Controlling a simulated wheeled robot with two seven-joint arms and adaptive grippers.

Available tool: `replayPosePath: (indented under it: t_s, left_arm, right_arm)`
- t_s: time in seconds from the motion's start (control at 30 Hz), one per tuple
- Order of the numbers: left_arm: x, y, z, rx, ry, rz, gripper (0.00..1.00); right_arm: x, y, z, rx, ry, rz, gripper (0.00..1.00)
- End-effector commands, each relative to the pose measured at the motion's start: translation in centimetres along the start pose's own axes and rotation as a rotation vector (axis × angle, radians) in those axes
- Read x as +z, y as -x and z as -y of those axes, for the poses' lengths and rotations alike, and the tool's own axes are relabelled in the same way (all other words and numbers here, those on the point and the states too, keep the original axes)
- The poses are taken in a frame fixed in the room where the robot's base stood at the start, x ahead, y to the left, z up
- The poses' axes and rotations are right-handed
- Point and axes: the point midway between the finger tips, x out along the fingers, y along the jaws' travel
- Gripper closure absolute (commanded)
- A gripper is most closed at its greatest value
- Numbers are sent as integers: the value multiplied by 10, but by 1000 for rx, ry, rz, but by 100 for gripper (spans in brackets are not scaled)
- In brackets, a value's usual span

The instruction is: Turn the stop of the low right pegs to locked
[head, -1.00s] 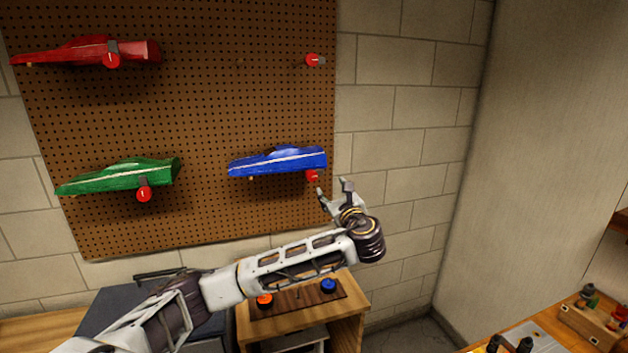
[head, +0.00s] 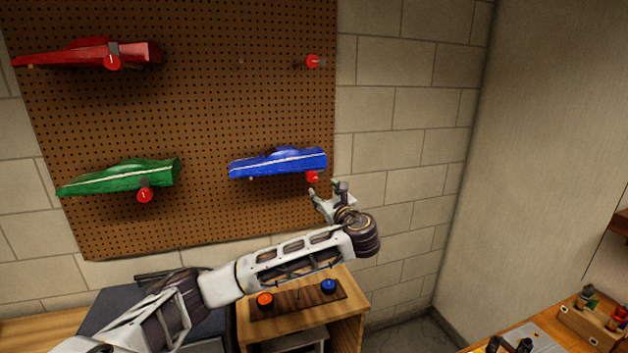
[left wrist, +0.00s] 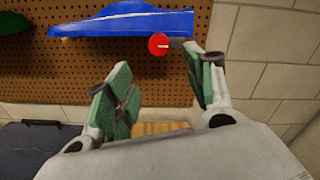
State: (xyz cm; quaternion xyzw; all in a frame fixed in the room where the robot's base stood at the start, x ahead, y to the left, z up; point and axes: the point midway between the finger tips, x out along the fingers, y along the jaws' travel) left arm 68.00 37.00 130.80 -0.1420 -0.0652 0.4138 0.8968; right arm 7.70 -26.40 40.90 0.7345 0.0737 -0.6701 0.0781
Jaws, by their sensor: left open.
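The red round stop (head: 312,177) of the low right pegs sits under the right end of the blue car body (head: 278,162) on the pegboard. In the left wrist view the stop (left wrist: 158,44) shows a short pale mark on its face, and the blue car body (left wrist: 125,22) lies above it. My left gripper (head: 327,190) is open and empty, just below and right of the stop. In the left wrist view its green-padded fingers (left wrist: 160,90) are spread, with the stop beyond and between them, apart from both. My right gripper is not in view.
A red car body (head: 85,53) and a green car body (head: 118,176) hang at left, each with a red stop. Another red stop (head: 313,61) sits at the empty upper right pegs. A wooden cabinet (head: 345,315) stands below my left arm.

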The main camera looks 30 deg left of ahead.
Motion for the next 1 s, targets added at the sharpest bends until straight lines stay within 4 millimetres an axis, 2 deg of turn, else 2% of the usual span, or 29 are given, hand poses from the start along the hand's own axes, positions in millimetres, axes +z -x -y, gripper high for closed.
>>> replayPosePath:
  t_s: [0.7,1.0]
  left_arm:
    - [2,-91,0,1,-1,2,46]
    - [2,-113,0,1,0,1,46]
  right_arm:
    - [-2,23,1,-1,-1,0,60]
    - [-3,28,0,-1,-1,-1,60]
